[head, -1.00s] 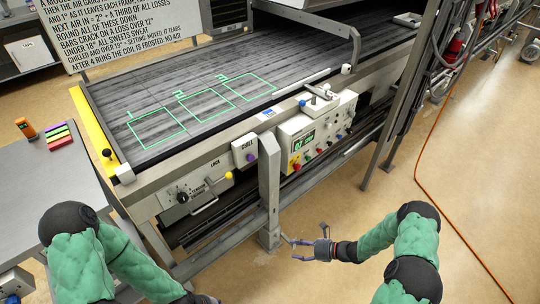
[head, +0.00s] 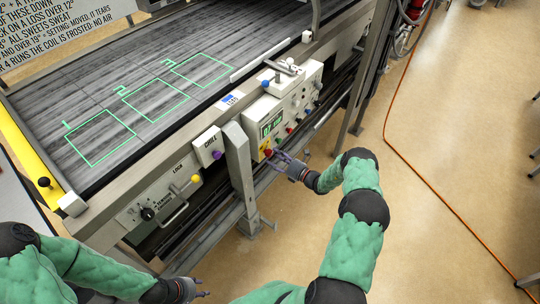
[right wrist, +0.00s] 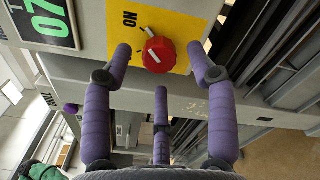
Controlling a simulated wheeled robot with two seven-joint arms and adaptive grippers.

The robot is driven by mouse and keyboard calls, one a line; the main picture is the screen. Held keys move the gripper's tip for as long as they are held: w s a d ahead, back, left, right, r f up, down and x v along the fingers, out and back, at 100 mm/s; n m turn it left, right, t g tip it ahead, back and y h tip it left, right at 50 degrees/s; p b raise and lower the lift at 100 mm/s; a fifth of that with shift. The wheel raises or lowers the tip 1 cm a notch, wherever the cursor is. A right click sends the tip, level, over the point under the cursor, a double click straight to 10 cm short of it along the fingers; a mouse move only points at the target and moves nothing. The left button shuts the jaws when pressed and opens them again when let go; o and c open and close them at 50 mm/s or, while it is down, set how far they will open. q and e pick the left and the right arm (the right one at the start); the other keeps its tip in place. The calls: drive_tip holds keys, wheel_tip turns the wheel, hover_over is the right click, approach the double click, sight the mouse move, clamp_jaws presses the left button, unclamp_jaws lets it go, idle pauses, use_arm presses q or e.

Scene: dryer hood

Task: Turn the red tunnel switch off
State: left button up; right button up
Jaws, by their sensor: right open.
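The red switch (right wrist: 158,54) is a round knob with a white line, on a yellow plate (right wrist: 176,22) marked ON. In the head view the red switch (head: 268,153) sits low on the control panel's near end, below the green display (head: 271,124). My right gripper (head: 279,158) is open just in front of it. In the right wrist view its purple fingers stand to the left and right of the knob, with a third finger below; contact cannot be told. My left gripper (head: 197,289) is low at the bottom edge, away from the panel, its opening unclear.
A grey post (head: 240,170) stands just left of the panel. A CHILL box (head: 209,146) with a purple knob and a yellow-knobbed lever (head: 195,179) are further left. The conveyor belt (head: 120,80) lies behind.

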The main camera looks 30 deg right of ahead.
sight(271, 154)
drive_tip(key=shift+b+x, duration=0.3)
drive_tip(key=shift+x, duration=1.4)
drive_tip(key=c, duration=1.2)
drive_tip(key=shift+o, duration=0.2)
